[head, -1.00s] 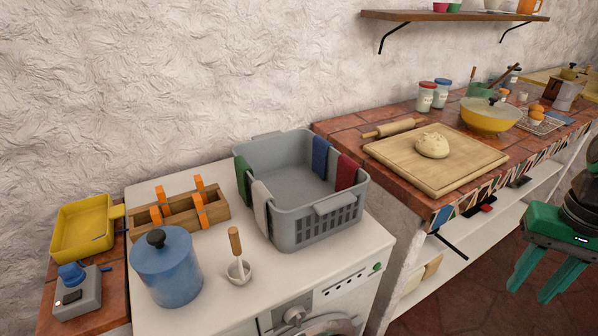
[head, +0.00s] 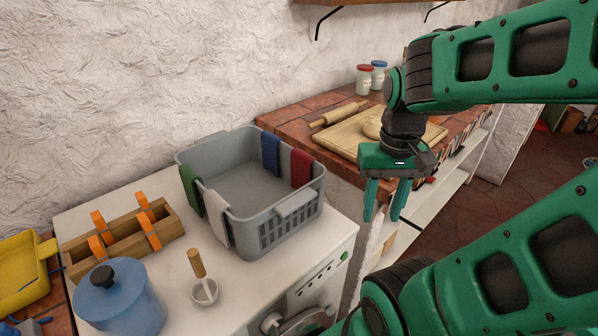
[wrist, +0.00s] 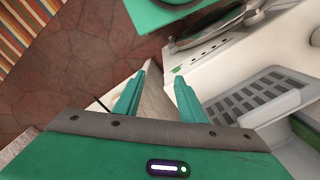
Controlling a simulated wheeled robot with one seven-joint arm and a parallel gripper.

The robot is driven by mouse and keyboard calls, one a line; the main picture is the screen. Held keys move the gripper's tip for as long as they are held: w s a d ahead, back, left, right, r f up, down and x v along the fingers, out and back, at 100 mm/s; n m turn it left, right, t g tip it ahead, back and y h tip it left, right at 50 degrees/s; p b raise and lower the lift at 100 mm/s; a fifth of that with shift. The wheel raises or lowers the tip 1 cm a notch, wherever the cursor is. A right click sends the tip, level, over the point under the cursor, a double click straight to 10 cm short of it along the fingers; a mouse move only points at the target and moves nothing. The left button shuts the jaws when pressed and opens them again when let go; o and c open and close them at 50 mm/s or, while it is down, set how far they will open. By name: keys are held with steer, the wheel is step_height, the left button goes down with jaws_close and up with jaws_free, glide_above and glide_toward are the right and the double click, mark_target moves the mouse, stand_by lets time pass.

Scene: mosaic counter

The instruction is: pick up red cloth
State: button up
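The red cloth (head: 301,168) hangs over the right part of the rim of a grey laundry basket (head: 262,214) in the head view. The basket stands on a white washing machine (head: 335,246). My gripper (head: 385,212) points down, to the right of the basket and apart from the cloth. Its two fingers are spread with nothing between them. In the wrist view the open fingers (wrist: 158,97) show above the gap beside the machine, and the basket (wrist: 262,100) is at the right. The red cloth cannot be made out in the wrist view.
A blue cloth (head: 270,155), a green cloth (head: 191,190) and a white cloth (head: 216,216) also hang on the basket. A mortar with pestle (head: 204,291), a blue pot (head: 122,304) and a wooden caddy (head: 122,236) stand left. A tiled counter holds a cutting board (head: 340,140).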

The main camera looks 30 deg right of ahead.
steer(key=shift+w+d+r+t, duration=0.2)
steer(key=shift+w+r, duration=0.1)
steer(key=shift+r, duration=0.3)
steer(key=shift+w+d+r+t, duration=0.1)
steer(key=shift+w+d+r, duration=0.15)
steer(key=shift+r, duration=0.3)
steer(key=n, duration=0.8)
glide_toward(303, 175)
steer(key=shift+w+d+f, duration=0.4)
steer(key=shift+w+d, duration=0.2)
steer(key=shift+w+a+f+n, duration=0.15)
steer(key=shift+w+a+n, duration=0.05)
steer(key=shift+w+n, duration=0.1)
step_height(303, 175, down, 11)
steer(key=shift+w+r, duration=0.15)
steer(key=shift+c, duration=0.3)
jaws_close()
